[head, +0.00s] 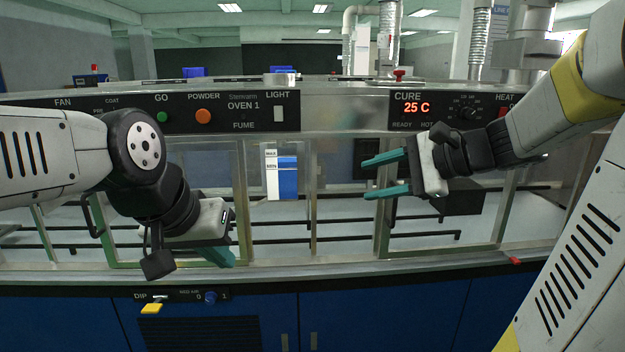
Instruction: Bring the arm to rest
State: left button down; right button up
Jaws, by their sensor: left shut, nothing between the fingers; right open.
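My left gripper (222,257) is at the left, low in front of the machine's glass front, with its teal fingers pointing down and to the right. Its fingers are shut and hold nothing. My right gripper (368,178) is right of the middle, in front of the glass below the CURE panel. Its two teal fingers are spread apart, point left, and hold nothing. Both arms are raised in front of the machine.
The machine (345,117) spans the view, with a control panel (240,113) and a lit 25 C display (416,108). A blue and white box (287,178) shows behind the glass. A yellow handle (152,308) and a blue knob (210,297) sit below the ledge. Blue cabinets (390,320) are underneath.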

jog(key=s+f+n+h, duration=0.3)
jog(key=s+n+h, duration=0.1)
jog(key=s+n, duration=0.2)
jog(key=s+d+f+n+g+h, duration=0.1)
jog(key=s+f+n+h, duration=0.3)
jog(key=s+n, duration=0.3)
jog(key=shift+s+d+f+n+h, duration=0.2)
jog(key=shift+s+n+h, duration=0.1)
jog(key=shift+s, duration=0.85)
jog(key=shift+c, duration=0.4)
